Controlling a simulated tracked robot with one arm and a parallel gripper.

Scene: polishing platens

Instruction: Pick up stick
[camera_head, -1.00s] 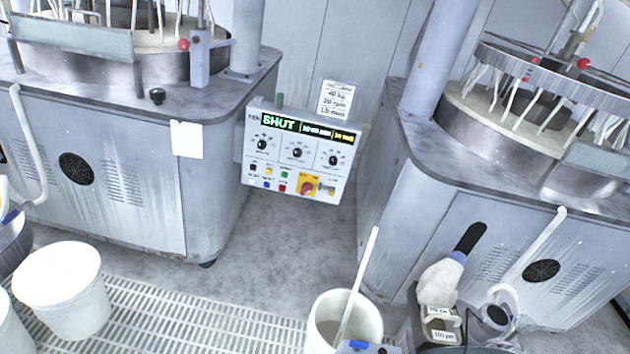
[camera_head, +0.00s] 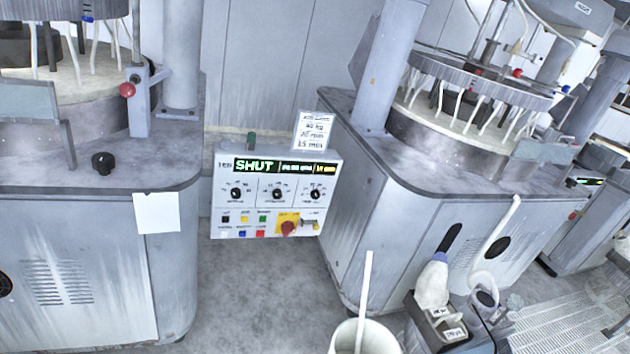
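A thin white stick (camera_head: 365,298) stands nearly upright in a white bucket (camera_head: 343,338) at the bottom centre of the picture. The stick's upper part rises above the bucket rim. Its lower end is hidden in the bucket, and the bucket's lower part is cut off by the picture edge. My gripper is not visible, so I cannot tell its place relative to the stick or whether it is open or shut.
Polishing machines stand left (camera_head: 75,250) and right (camera_head: 390,210). Between them is a control box (camera_head: 275,222) reading "SHUT". Right of the bucket, an open box (camera_head: 432,328) holds a white object with a black handle (camera_head: 450,238). Bare floor (camera_head: 240,300) lies between the machines.

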